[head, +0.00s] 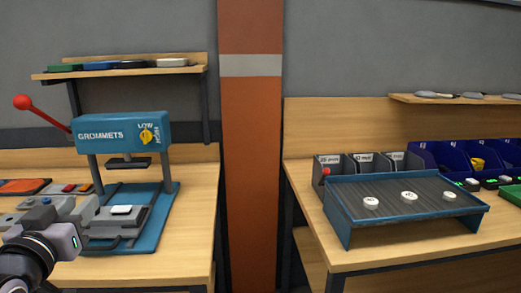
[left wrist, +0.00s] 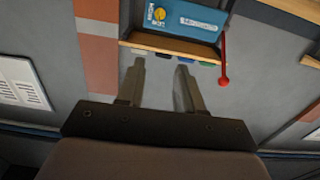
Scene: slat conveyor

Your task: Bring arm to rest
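My left gripper (head: 62,240) is at the lower left of the head view, in front of the left bench and beside the blue grommet press (head: 122,133). In the left wrist view its two fingers (left wrist: 160,68) stand apart with nothing between them, so it is open and empty. That view is upside down; the press (left wrist: 188,18) shows at its top, beyond the fingertips. My right arm and gripper are not in view.
The press has a red-knobbed lever (head: 22,102). A shelf (head: 130,70) with coloured blocks hangs above. An orange-brown pillar (head: 248,150) stands between the benches. On the right bench, a slat conveyor (head: 345,205) carries three white discs, with grey and blue bins behind.

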